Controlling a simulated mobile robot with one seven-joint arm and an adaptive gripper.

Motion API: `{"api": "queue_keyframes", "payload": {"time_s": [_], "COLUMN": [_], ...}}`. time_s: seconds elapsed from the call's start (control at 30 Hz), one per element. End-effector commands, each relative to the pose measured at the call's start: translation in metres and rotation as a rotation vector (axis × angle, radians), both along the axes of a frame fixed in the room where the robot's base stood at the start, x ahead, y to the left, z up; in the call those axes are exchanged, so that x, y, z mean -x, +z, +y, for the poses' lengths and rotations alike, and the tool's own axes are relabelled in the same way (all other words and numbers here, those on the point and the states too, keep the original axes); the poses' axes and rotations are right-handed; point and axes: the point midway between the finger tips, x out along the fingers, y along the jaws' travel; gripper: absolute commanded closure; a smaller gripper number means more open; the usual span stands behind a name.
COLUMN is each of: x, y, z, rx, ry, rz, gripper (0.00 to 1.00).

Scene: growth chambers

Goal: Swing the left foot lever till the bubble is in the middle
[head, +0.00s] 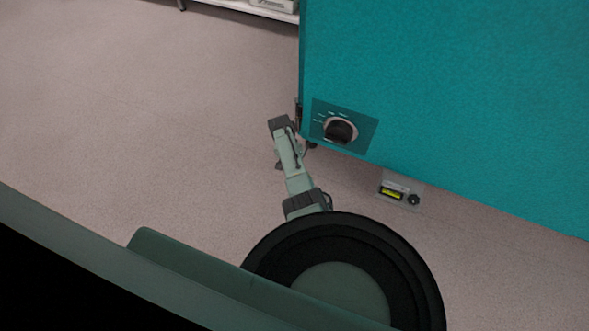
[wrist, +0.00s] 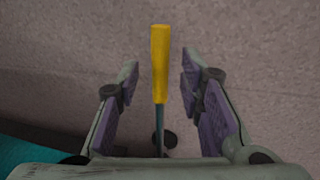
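The foot lever (wrist: 160,62) shows in the wrist view as a yellow grip on a thin blue-grey rod. My gripper (wrist: 162,78) is open, with one purple-padded finger on each side of the lever and a gap on both sides. The level (head: 391,193) with a yellow-green vial sits on a small grey plate at the foot of the teal chamber (head: 450,90) in the head view. The bubble is too small to make out. In the head view my arm reaches to the chamber's left lower corner; the lever and my fingers are hidden there.
A black dial (head: 340,130) sits on the chamber's front, close to my arm. A small dark round knob (head: 413,199) is beside the vial. A white shelf (head: 245,8) stands at the back. The floor (head: 130,110) left of the chamber is clear.

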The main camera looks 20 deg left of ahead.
Motion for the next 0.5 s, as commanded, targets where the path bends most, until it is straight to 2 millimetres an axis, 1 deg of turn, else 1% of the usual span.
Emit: {"api": "queue_keyframes", "payload": {"time_s": [0.1,0.33,0.5], "x": [0.0002,0.0001,0.0000], "y": [-0.0046,-0.0044,-0.0043], "z": [-0.0009,-0.0008,-0.0008], "rx": [0.000,0.000,0.000], "ry": [0.000,0.000,0.000], "rz": [0.001,0.000,0.000], "gripper": [0.66,0.66,0.76]}}
